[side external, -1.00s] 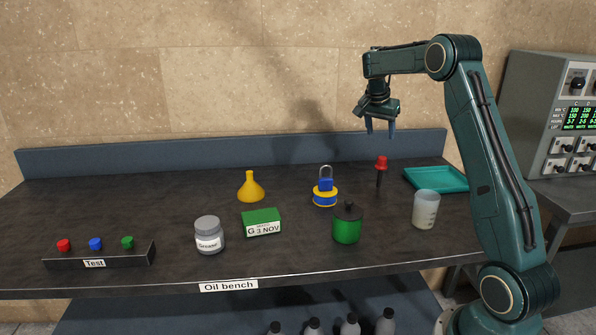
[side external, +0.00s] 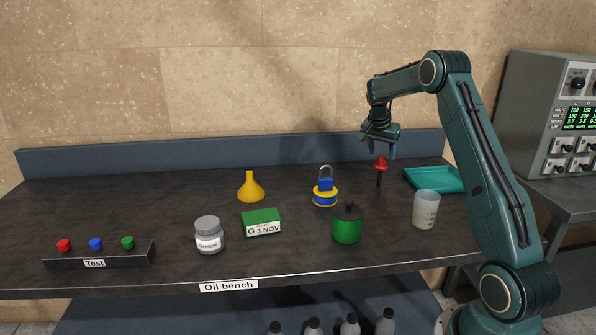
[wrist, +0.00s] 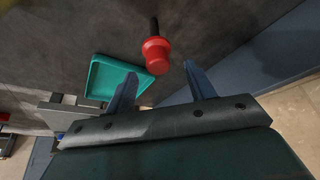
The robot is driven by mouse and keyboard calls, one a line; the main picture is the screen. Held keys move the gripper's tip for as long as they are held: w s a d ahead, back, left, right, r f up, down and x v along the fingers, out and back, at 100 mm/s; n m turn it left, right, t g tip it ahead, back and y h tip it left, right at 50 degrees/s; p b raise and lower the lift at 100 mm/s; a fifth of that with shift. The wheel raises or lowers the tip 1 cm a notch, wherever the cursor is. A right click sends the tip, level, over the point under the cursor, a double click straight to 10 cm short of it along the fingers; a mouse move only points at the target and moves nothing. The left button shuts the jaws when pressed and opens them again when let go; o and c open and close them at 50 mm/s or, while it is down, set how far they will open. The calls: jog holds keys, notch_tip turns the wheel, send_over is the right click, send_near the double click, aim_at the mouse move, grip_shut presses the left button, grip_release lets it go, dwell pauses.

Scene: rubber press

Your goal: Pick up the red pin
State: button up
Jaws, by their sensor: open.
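The red pin (side external: 381,164) stands upright on the bench, with a red flanged head on a dark shaft. In the wrist view its red head (wrist: 156,56) shows between and beyond the two fingertips, with the dark shaft running away from it. My gripper (side external: 381,153) is open and empty, right above the pin's head in the side view. In the wrist view the blue fingers of my gripper (wrist: 160,70) are spread apart with the pin's head in line with the gap. Whether the fingertips reach down beside the head is hard to tell.
A teal tray (side external: 436,188) lies right of the pin. A yellow funnel (side external: 250,192) is farther left. The bench's raised back edge (side external: 220,153) runs behind.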

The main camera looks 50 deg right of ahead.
aim_at(382, 157)
jog(key=shift+f, duration=0.1)
jog(key=shift+x, duration=2.5)
jog(key=shift+s+a, duration=0.1)
jog(key=c, duration=0.9)
